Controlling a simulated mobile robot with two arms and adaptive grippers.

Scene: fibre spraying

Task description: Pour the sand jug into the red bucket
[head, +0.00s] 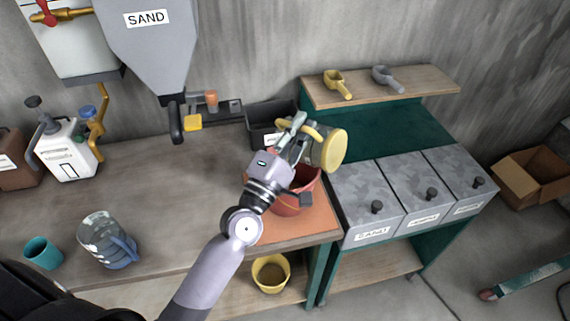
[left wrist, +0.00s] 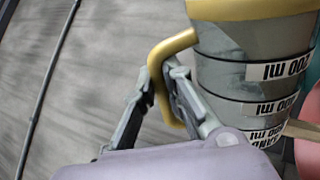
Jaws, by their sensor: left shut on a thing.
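The sand jug (head: 328,150) is a grey, see-through jug with a yellow handle and a yellow end. My left gripper (head: 302,133) is shut on its handle and holds it above the red bucket (head: 291,204), strongly tipped, with the yellow end up to the right. In the left wrist view the jug (left wrist: 245,50) shows upside-down volume labels, and the gripper (left wrist: 165,85) clasps the yellow handle. The bucket stands on an orange mat (head: 318,222) at the bench's right end, partly hidden by my arm. I cannot see whether sand is flowing. My right gripper is out of view.
A clear jug (head: 104,240) and a teal cup (head: 43,252) stand on the bench (head: 150,190) at left. A black bin (head: 268,122) is behind the bucket. Lidded metal bins (head: 367,200) stand at right. A yellow bucket (head: 271,273) is below. The bench middle is clear.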

